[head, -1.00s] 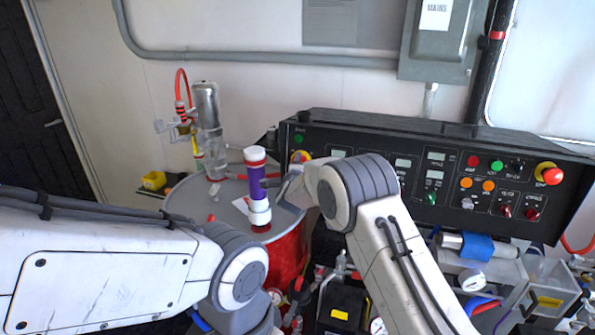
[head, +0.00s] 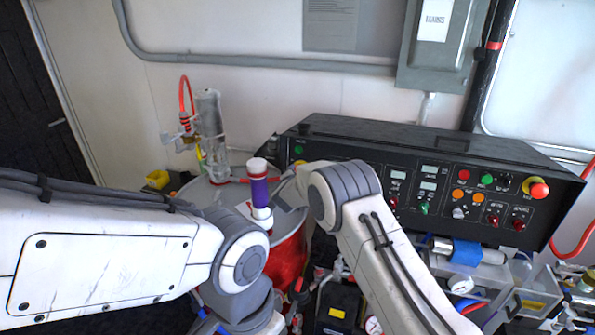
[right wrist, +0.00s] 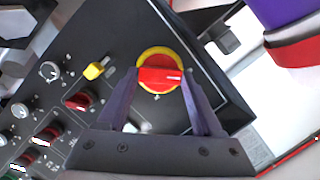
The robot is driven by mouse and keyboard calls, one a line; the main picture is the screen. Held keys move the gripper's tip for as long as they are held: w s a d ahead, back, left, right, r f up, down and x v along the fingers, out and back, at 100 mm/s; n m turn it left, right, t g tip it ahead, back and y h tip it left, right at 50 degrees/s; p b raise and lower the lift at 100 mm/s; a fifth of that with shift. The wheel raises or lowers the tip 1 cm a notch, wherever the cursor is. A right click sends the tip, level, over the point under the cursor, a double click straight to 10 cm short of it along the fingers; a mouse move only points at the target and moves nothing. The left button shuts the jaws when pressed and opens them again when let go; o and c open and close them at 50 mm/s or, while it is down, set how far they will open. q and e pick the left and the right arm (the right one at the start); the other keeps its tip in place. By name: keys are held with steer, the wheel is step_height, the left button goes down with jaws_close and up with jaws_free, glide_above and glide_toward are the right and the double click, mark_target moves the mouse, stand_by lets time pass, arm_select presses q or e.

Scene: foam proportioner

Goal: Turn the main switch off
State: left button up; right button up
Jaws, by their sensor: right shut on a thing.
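The main switch (right wrist: 160,77) is a red rotary handle in a yellow ring, seen in the right wrist view. Its bar lies about level across that picture, with a white mark near the right end. My right gripper (right wrist: 159,84) is shut on the red handle, one purple-grey finger on each side. In the head view only a bit of the yellow ring (head: 299,164) shows at the left end of the black control panel (head: 400,150); my right forearm hides most of it. My left arm comes in low on the left; its gripper is out of view.
A red drum (head: 287,260) with a grey lid stands left of the panel, bearing a purple and white bottle (head: 259,188) close to my right wrist. A clear cylinder (head: 211,135) stands behind. A red emergency button (head: 538,189) sits at the panel's right end.

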stand_by(0.3)
steer(key=o, duration=1.4)
steer(key=shift+a, duration=0.1)
steer(key=shift+c, duration=0.2)
steer(key=b+v, duration=0.4)
steer(key=v, duration=0.6)
steer(key=shift+s+b, duration=0.2)
steer(key=shift+b, duration=0.1)
steer(key=shift+r, duration=0.1)
